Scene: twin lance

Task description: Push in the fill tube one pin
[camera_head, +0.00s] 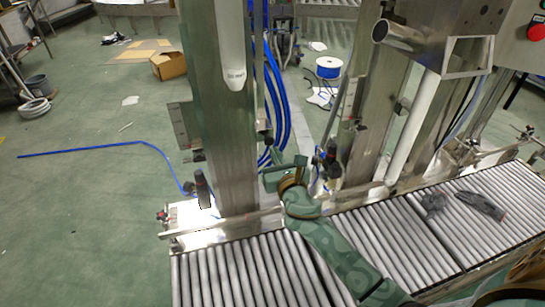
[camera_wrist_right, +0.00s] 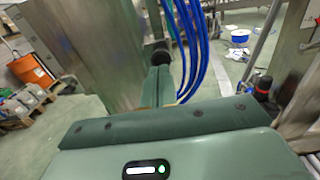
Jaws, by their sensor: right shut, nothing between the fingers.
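My right gripper (camera_head: 270,177) is shut and empty beside the right side of the first steel column (camera_head: 232,150). Its closed fingers (camera_wrist_right: 157,88) point away from the camera in the right wrist view. A round black pin knob (camera_wrist_right: 158,54) shows right at the fingertips; I cannot tell whether they touch. What seems to be the same dark knob (camera_head: 265,135) shows small by the column in the head view. A white fill tube (camera_head: 232,45) hangs at that column. My left gripper is not in view.
Blue hoses (camera_head: 275,95) run close behind the gripper. Black-handled clamps (camera_head: 202,187) and (camera_head: 332,158) stand either side. Roller conveyors (camera_head: 250,275) lie in front, with dark gloves (camera_head: 480,205) on the right one. The floor at left is mostly clear.

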